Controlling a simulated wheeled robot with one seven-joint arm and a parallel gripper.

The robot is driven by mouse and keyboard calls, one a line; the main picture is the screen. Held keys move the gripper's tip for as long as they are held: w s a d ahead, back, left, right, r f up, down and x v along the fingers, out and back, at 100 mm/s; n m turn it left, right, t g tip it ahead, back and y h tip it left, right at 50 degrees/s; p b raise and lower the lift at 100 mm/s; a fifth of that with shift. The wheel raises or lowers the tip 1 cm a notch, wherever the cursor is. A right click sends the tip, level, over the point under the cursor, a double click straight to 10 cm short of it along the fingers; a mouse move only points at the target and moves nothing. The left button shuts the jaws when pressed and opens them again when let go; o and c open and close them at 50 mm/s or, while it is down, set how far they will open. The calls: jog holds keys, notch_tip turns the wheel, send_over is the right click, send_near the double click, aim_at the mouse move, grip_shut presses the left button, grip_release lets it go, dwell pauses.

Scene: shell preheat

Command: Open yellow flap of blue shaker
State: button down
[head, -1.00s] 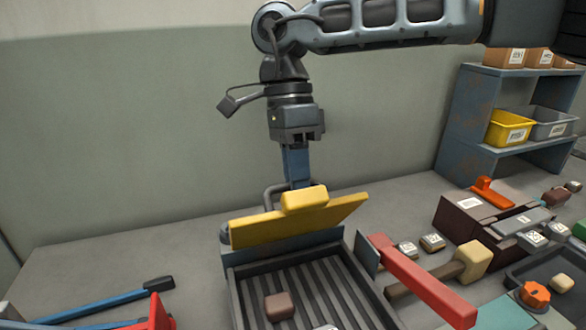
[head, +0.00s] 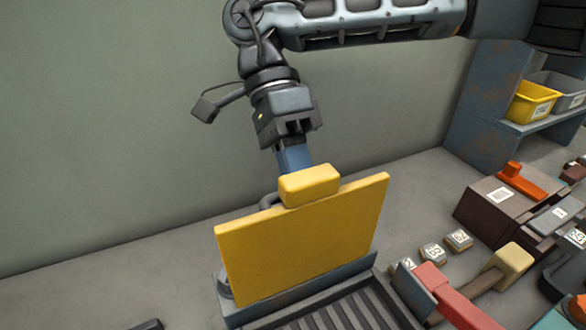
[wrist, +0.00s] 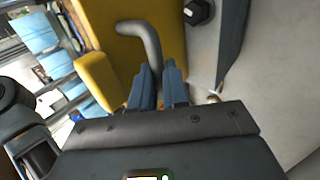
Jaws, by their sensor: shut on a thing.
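The yellow flap (head: 300,245) stands steeply raised at the back edge of the blue shaker (head: 305,291), its broad face toward the head camera. A thick yellow block (head: 309,185) sits at its top edge. My gripper (head: 295,160) is behind that block, fingers pointing down, and the block hides its tips. In the wrist view, the blue fingers (wrist: 157,82) are closed around the end of a bent grey handle (wrist: 143,38) in front of the yellow flap (wrist: 150,65). The shaker's dark ribbed bed (head: 335,316) shows partly at the bottom of the head view.
A red bar (head: 440,290) and a hammer with a pale yellow head (head: 515,262) lie right of the shaker. Several small labelled blocks (head: 458,239) and a dark box with an orange handle (head: 508,197) are beyond. A shelf (head: 500,100) stands at the back right.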

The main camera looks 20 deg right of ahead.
jog(key=shift+s+d+f, duration=0.1)
jog(key=shift+d+f, duration=0.05)
jog(key=shift+f, duration=0.15)
jog(key=c, duration=1.1)
grip_release()
jog(key=shift+r, duration=0.15)
jog(key=shift+r, duration=0.1)
jog(key=shift+b+v, duration=0.65)
jog(key=shift+v, duration=3.2)
jog(key=shift+c, duration=0.3)
